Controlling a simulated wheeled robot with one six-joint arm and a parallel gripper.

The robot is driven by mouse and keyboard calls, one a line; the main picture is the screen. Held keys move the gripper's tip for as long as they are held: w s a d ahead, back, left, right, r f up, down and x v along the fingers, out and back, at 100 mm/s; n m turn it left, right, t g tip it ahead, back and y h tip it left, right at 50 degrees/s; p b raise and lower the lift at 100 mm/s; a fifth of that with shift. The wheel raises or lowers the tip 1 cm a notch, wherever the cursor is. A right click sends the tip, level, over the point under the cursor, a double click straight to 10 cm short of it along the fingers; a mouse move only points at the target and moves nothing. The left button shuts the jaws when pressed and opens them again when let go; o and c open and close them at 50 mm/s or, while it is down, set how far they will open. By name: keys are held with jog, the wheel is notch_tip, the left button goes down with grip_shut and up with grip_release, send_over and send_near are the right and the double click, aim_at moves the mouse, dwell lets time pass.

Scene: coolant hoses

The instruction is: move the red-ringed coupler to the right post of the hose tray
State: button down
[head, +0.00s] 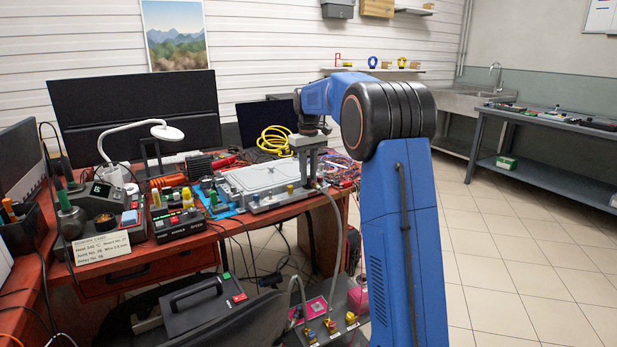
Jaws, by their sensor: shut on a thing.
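My gripper (313,184) is above the right end of the desk, pointing down, beside the grey flat-lidded tray-like unit (270,203). It is shut on the end of a grey hose (338,225), where a coupler sits. The coupler is mostly hidden by the jaws, and no red ring can be made out. The hose hangs from my gripper towards a low grey unit (357,333) with several brass fittings (330,325). A brass fitting (290,188) shows on the flat-lidded unit, just left of my gripper. I cannot tell which fitting is the right post.
The red desk (205,250) is crowded with tools, a lamp (168,132), a monitor (135,105) and a yellow cable coil (277,142). A black case (203,305) and a chair stand in front. Tiled floor (520,260) is clear at the right.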

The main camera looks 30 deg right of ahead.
jog(key=shift+r, duration=3.25)
jog(key=shift+s, duration=0.6)
jog(key=s, duration=1.6)
notch_tip(320, 180, down, 36)
jog(key=a+n, duration=0.1)
jog(key=n, duration=0.8)
jog(key=w+f, duration=0.2)
jog(key=f, duration=0.1)
jog(key=w+f, duration=0.2)
jog(key=f, duration=0.2)
jog(key=w+f, duration=0.2)
jog(key=f, duration=0.2)
jog(key=shift+w+a+f, duration=0.15)
jog(key=shift+a+f, duration=0.05)
jog(key=shift+a, duration=0.05)
